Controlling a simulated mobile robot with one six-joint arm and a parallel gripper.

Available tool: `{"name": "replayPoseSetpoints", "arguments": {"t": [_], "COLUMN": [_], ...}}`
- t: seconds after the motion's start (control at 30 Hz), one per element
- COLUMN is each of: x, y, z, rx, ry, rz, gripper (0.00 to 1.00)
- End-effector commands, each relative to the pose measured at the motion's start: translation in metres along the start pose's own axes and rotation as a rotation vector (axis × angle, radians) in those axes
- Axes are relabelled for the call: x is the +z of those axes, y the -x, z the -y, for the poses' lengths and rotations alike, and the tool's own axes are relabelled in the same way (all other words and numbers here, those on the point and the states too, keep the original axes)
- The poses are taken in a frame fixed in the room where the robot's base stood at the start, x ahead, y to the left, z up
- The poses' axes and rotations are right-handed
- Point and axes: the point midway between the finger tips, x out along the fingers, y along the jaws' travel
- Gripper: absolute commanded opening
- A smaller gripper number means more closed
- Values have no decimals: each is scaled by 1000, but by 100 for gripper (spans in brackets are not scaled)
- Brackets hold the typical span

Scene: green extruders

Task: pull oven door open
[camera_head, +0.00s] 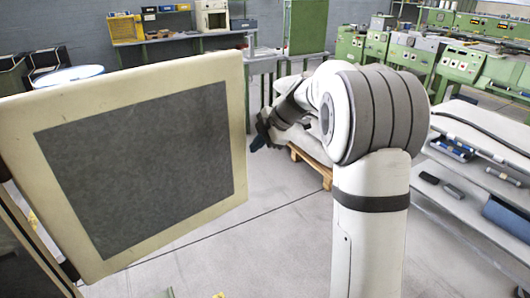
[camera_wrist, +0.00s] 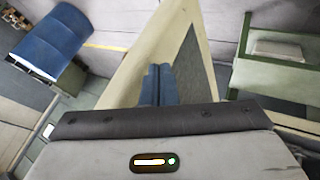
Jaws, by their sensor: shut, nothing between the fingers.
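The oven door (camera_head: 140,160) is a cream slab with a dark grey panel, filling the left of the head view. It stands swung out from a dark frame at the lower left edge. In the wrist view the door (camera_wrist: 160,50) shows at a steep angle beyond the fingers. My gripper (camera_head: 256,144) is just right of the door's free edge. Its blue fingers (camera_wrist: 158,84) are together and empty, with the door behind them. I cannot tell whether they touch it. No handle shows, and the oven's inside is hidden by the door.
A grey side table (camera_head: 470,190) with several tools stands at the right. Green machines (camera_head: 480,65) line the back right. A workbench with a yellow bin (camera_head: 126,28) is at the back left. A wooden pallet (camera_head: 310,163) lies behind my arm. The grey floor below my gripper is clear.

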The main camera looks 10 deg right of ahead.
Motion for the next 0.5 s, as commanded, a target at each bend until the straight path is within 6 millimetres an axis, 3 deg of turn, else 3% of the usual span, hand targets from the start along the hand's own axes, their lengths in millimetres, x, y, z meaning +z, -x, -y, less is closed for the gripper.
{"name": "replayPoseSetpoints", "arguments": {"t": [0.37, 0.5], "x": [0, 0], "y": [2, 17], "z": [0, -1], "rx": [1, 4], "ry": [0, -1], "rz": [0, 2], "gripper": [0, 0]}}
